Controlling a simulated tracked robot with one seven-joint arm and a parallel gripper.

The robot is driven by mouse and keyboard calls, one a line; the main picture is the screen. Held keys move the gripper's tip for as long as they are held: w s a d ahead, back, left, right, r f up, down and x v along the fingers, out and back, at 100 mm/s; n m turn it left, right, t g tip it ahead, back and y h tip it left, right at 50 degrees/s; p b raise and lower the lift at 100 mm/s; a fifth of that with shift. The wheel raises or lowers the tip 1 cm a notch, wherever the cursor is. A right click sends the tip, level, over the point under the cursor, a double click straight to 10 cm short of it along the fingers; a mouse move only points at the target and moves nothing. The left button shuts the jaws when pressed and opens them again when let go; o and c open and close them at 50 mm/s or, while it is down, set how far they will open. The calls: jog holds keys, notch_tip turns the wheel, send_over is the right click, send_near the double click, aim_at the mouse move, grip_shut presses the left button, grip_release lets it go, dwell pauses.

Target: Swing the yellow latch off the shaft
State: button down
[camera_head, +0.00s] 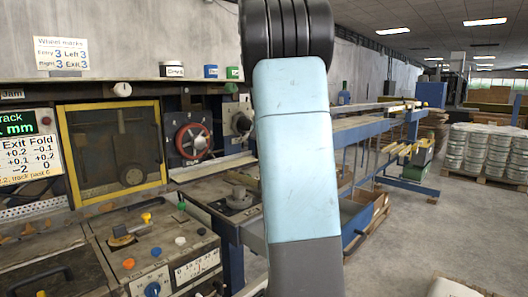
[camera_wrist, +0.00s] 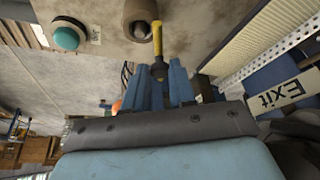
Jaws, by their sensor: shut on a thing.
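In the wrist view the yellow latch (camera_wrist: 157,38) is a narrow yellow bar with a dark rounded end. It lies across the front of a round brown shaft end (camera_wrist: 139,16) with a dark hollow face. My gripper (camera_wrist: 159,69) has its blue fingers on either side of the latch's dark end and is shut on it. The fingers hide part of that end. In the head view my arm fills the middle, and my gripper, the latch and the shaft cannot be made out.
A teal knob (camera_wrist: 67,38) stands on the panel near the shaft. A white ribbed strip (camera_wrist: 240,50) and an Exit label (camera_wrist: 283,92) are at the right. In the head view are a yellow-framed guard (camera_head: 68,150), a red handwheel (camera_head: 193,141) and a control panel (camera_head: 170,255).

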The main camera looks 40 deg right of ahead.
jog(key=shift+w+d+r, duration=0.1)
jog(key=shift+r, duration=0.05)
jog(key=c, duration=0.9)
grip_release()
jog(key=shift+c, duration=0.2)
jog(key=v, duration=1.3)
jog(key=shift+s+r, duration=0.15)
jog(key=shift+s, duration=0.05)
